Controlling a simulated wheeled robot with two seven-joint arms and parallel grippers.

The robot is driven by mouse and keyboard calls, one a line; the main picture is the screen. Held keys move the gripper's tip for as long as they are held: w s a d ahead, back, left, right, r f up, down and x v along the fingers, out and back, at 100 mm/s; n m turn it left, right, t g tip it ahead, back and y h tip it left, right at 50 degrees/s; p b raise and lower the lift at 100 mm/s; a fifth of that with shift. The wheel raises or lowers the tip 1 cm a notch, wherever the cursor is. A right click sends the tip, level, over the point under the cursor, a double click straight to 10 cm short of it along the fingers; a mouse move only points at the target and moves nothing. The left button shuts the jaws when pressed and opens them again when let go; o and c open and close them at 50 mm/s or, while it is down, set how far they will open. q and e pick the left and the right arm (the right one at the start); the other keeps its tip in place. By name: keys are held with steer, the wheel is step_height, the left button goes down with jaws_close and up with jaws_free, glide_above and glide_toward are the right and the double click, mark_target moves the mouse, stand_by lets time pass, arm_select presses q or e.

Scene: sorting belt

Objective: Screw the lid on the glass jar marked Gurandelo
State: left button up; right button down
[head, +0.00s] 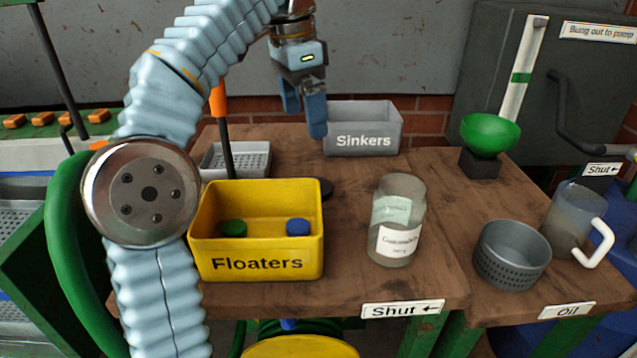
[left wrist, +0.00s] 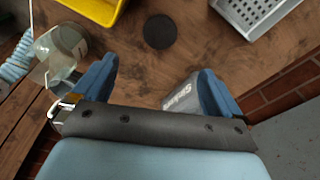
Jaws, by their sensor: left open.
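The glass jar (head: 397,222) stands upright on the wooden table, right of the yellow bin. It has a white label whose lettering is too small to read surely, and no lid shows on its mouth. It also shows at the left of the left wrist view (left wrist: 60,48). A flat black disc like a lid (left wrist: 160,31) lies on the table; in the head view the yellow bin partly hides it (head: 326,188). My left gripper (head: 303,112) is open and empty, above the table in front of the Sinkers bin. My right gripper is not in view.
The yellow Floaters bin (head: 257,264) holds a green and a blue piece. The grey Sinkers bin (head: 362,139) and a grey perforated tray (head: 236,174) stand behind. A green funnel (head: 490,134), a grey perforated basket (head: 511,256) and a white-handled jug (head: 570,222) stand at right.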

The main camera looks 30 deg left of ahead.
arm_select(q)
steer(key=f, duration=0.8)
steer(key=shift+w+d+f, duration=0.15)
steer(key=shift+w+d, duration=0.15)
steer(key=shift+w, duration=0.05)
steer(key=shift+f, duration=0.1)
steer(key=f, duration=0.5)
steer(key=shift+w+d+f, duration=0.15)
steer(key=shift+w, duration=0.1)
steer(key=c, duration=1.2)
step_height(320, 180, up, 10)
